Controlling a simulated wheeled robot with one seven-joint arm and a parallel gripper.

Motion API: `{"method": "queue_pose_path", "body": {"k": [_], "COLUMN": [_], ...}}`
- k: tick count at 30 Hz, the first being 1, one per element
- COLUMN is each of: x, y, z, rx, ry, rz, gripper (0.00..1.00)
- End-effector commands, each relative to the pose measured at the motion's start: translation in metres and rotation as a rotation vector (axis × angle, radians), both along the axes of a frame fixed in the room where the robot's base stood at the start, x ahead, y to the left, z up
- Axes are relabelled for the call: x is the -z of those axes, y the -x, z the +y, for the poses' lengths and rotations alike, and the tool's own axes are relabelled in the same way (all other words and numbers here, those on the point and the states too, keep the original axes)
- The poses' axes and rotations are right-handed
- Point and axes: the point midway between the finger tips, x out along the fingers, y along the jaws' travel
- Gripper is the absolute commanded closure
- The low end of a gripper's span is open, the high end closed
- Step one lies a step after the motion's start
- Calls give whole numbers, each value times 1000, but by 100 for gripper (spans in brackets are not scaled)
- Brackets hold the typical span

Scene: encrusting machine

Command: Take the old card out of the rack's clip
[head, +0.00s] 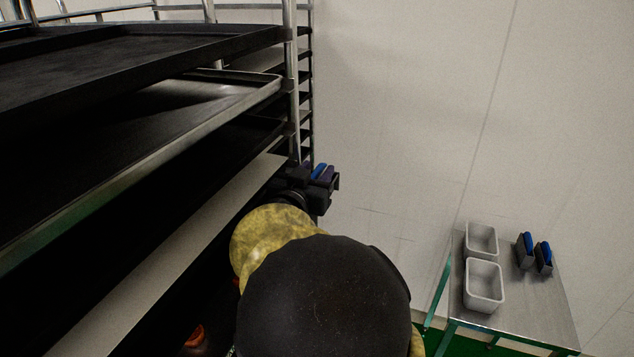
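The rack (291,85) is a tall metal frame of dark trays that fills the left of the head view. My gripper (322,178) is small and dark in this view, beside the rack's near right post at mid-height. A small blue piece (319,171) shows among the dark parts there. I cannot tell whether it is part of my gripper, the clip or something held. My arm covers the area below. No card or clip can be made out clearly, and the finger opening is too small to judge.
A metal table (518,318) stands at the lower right. It bears two white tubs, a rear one (482,239) and a front one (484,285), and two dark holders with blue pieces, left (527,250) and right (543,258). A pale wall (420,110) lies behind. Open room separates rack and table.

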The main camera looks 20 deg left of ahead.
Motion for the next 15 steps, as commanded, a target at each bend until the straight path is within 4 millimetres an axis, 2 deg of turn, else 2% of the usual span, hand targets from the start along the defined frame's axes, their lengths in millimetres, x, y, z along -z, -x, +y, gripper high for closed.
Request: {"method": "queue_pose_path", "body": {"k": [13, 15], "x": [0, 0], "y": [3, 3], "z": [4, 4], "rx": [-7, -7], "ry": [-1, -1], "rz": [0, 0], "gripper": [62, 74]}}
